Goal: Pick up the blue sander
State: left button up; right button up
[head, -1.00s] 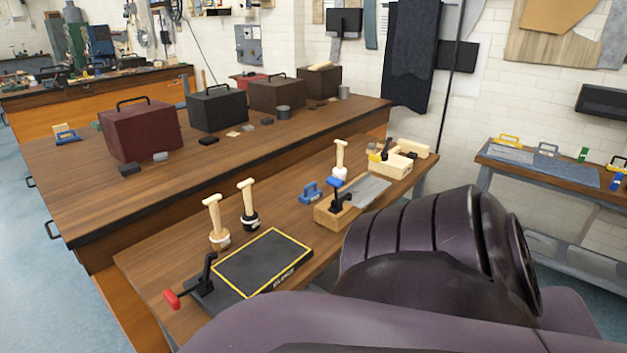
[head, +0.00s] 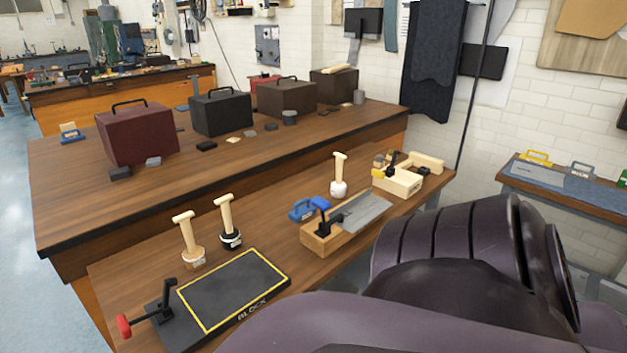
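A blue sander (head: 302,209), a small block with a raised handle, sits on the near wooden bench (head: 130,275), just left of a wooden jig box (head: 322,243). Neither of my grippers is in view. Only a large dark purple part of my own body fills the lower right.
A black board with a yellow border (head: 232,290) and red-handled clamp (head: 124,325) lies in front. Pale-handled tools (head: 187,240) (head: 229,222) (head: 339,176) stand around the sander. A wooden fixture (head: 398,183) sits behind right. Boxes (head: 138,135) (head: 221,114) line the back bench.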

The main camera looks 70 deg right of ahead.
aim_at(298, 214)
jog(key=k+l, duration=0.15)
jog(key=l, duration=0.25)
jog(key=k+l, duration=0.15)
jog(key=l, duration=0.25)
jog(key=k+l, duration=0.2)
jog(key=l, duration=0.2)
jog(key=k+l, duration=0.15)
jog(key=l, duration=0.25)
jog(key=k+l, duration=0.15)
jog(key=l, duration=0.25)
jog(key=k+l, duration=0.15)
jog(key=l, duration=0.25)
